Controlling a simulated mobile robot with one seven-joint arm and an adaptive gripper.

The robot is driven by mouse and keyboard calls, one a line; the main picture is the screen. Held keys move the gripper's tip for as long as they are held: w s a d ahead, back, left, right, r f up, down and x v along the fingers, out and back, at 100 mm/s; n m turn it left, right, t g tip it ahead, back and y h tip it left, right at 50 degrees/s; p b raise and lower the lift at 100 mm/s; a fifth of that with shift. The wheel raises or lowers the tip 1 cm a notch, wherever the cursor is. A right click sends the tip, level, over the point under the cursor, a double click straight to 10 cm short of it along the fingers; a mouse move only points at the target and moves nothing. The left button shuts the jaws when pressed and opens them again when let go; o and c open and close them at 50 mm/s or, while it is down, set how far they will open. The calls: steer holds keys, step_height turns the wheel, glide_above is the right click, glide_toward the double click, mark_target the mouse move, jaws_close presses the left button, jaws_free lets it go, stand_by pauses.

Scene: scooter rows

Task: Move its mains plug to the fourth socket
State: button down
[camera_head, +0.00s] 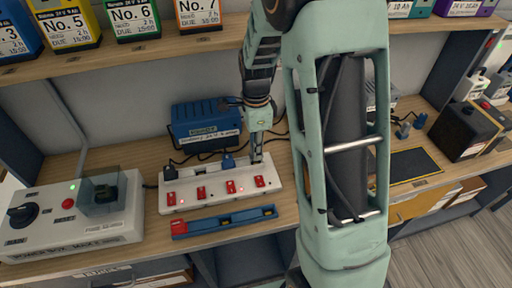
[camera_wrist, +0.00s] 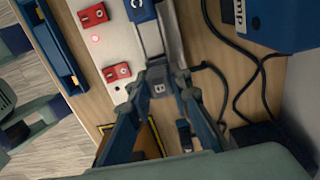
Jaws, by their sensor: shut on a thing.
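A white power strip (camera_head: 215,205) lies on the bench with a row of red switches (camera_head: 230,187) along its front. My gripper (camera_head: 257,157) points down at the strip's right end, behind the rightmost switch. In the wrist view my gripper (camera_wrist: 160,85) is shut on a grey mains plug marked B (camera_wrist: 159,89). I cannot tell whether its pins are in the fourth socket, which the plug and fingers hide. A blue plug marked C (camera_wrist: 141,8) sits in the neighbouring socket; it also shows in the head view (camera_head: 228,161).
A blue charger (camera_head: 206,125) stands behind the strip, with black cables on the bench. A blue level-like bar (camera_head: 224,222) lies in front. A white control box (camera_head: 75,215) with a knob is at left. Boxed batteries stand on the shelf above. My arm hides the bench right of the strip.

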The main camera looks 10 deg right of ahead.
steer(key=shift+f+b, duration=0.7)
steer(key=shift+f, duration=0.35)
steer(key=c, duration=1.7)
jaws_free()
steer(key=shift+r, duration=0.15)
step_height(320, 180, up, 12)
steer(key=shift+f, duration=0.1)
